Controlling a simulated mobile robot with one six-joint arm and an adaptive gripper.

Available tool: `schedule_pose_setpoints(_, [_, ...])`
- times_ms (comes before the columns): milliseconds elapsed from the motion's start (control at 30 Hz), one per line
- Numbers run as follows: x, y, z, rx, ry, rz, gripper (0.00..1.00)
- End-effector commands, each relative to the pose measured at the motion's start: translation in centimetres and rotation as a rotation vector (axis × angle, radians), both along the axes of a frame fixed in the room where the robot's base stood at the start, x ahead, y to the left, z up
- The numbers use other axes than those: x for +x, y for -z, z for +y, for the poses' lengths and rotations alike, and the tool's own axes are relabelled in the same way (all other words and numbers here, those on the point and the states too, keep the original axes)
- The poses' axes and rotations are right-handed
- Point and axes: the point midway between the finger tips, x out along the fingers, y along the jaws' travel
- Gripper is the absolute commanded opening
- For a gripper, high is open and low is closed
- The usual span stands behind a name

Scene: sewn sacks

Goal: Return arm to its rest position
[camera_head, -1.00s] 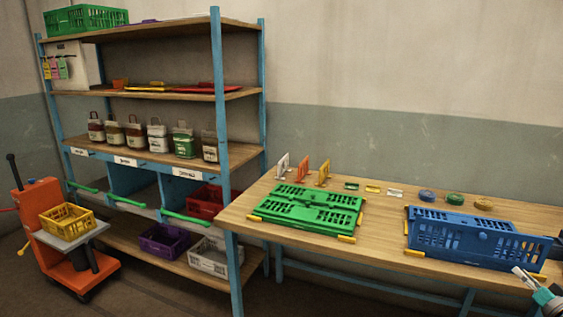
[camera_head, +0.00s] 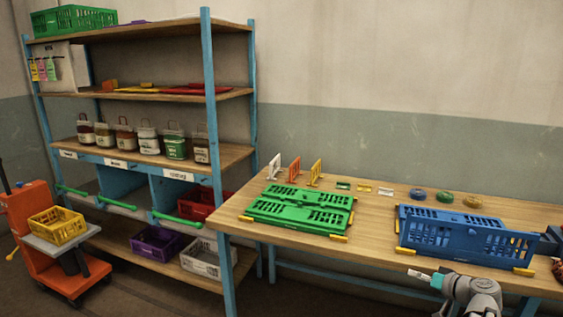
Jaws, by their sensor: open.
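My arm shows at the bottom right of the head view, in front of the table's front edge. My gripper (camera_head: 425,276) points left, below the blue crate and apart from it. It looks empty; its fingers are small and hard to make out in the picture. The wooden table (camera_head: 375,230) stretches across the right side behind the arm.
A blue folded crate (camera_head: 455,238) and a green folded crate (camera_head: 298,207) lie on the table among yellow blocks. Small coloured stands and discs stand behind them. A shelf rack (camera_head: 215,180) and an orange cart (camera_head: 38,212) are at left. Floor before the table is clear.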

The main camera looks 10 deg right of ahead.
Motion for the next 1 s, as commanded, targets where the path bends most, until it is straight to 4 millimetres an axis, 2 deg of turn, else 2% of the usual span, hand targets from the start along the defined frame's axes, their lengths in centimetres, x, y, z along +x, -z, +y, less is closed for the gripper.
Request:
schedule_pose_setpoints(33, [0.6, 0.6, 1.7, 0.001, -0.029, 0.035, 0.42])
schedule_pose_setpoints(100, [1.3, 1.4, 3.7, 0.000, -0.062, 0.085, 0.42])
schedule_pose_setpoints(433, [3.0, 4.9, 12.3, -0.033, -0.193, 0.326, 0.42])
schedule_pose_setpoints(700, [3.1, 7.5, 18.7, -0.093, -0.268, 0.519, 0.42])
schedule_pose_setpoints(1000, [2.2, 9.8, 24.8, -0.196, -0.314, 0.718, 0.42])
